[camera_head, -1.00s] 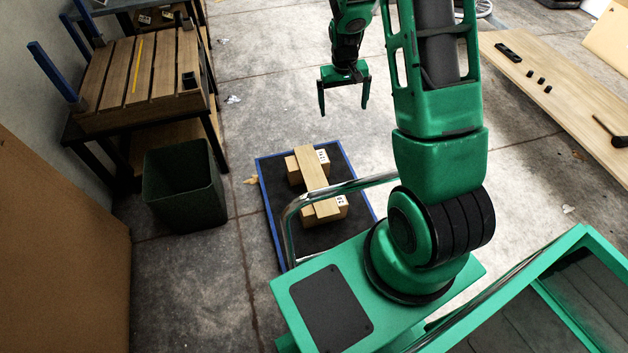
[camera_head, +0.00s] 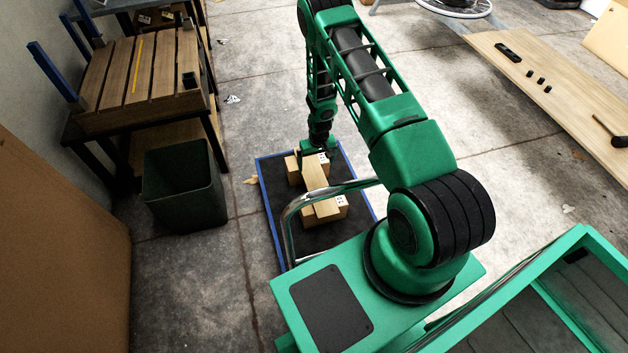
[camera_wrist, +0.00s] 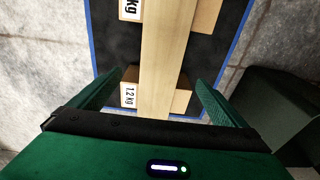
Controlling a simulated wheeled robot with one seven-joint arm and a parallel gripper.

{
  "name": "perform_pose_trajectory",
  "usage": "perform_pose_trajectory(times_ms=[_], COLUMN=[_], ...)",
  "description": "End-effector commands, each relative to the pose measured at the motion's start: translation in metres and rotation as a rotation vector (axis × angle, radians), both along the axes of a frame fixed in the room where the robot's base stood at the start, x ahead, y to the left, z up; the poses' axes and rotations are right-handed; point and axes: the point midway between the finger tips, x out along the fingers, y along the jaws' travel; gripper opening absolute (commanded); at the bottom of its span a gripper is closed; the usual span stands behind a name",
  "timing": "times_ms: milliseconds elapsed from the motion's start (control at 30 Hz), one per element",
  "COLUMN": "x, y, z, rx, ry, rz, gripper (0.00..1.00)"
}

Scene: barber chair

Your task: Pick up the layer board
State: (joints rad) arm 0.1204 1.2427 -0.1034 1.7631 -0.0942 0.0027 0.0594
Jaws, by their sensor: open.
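The layer board is a light wooden plank (camera_head: 314,180) lying across two brown cardboard boxes on a dark mat with a blue edge. In the wrist view the board (camera_wrist: 164,65) runs lengthwise from the top of the picture down between my fingers. My gripper (camera_wrist: 150,95) is open, one finger on each side of the board, with no contact visible. In the head view my gripper (camera_head: 318,150) is over the board's far end, which it partly hides. The near box (camera_head: 340,205) and the far box (camera_head: 293,172) stick out beside the board, with weight labels.
The blue-edged mat (camera_head: 264,190) lies on the concrete floor. My chrome rail passes close to the near box. A long wooden plank (camera_head: 560,95) with small items is at the right.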

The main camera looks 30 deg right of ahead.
Motion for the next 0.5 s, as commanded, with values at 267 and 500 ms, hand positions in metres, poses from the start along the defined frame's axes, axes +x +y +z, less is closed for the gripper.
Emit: perform_pose_trajectory(times_ms=[267,500], x=[0.003,0.005], y=[-0.001,-0.001], z=[-0.039,-0.053], rx=[0.0,-0.001], ry=[0.002,0.002], rz=[0.0,0.0], gripper=[0.96,0.96])
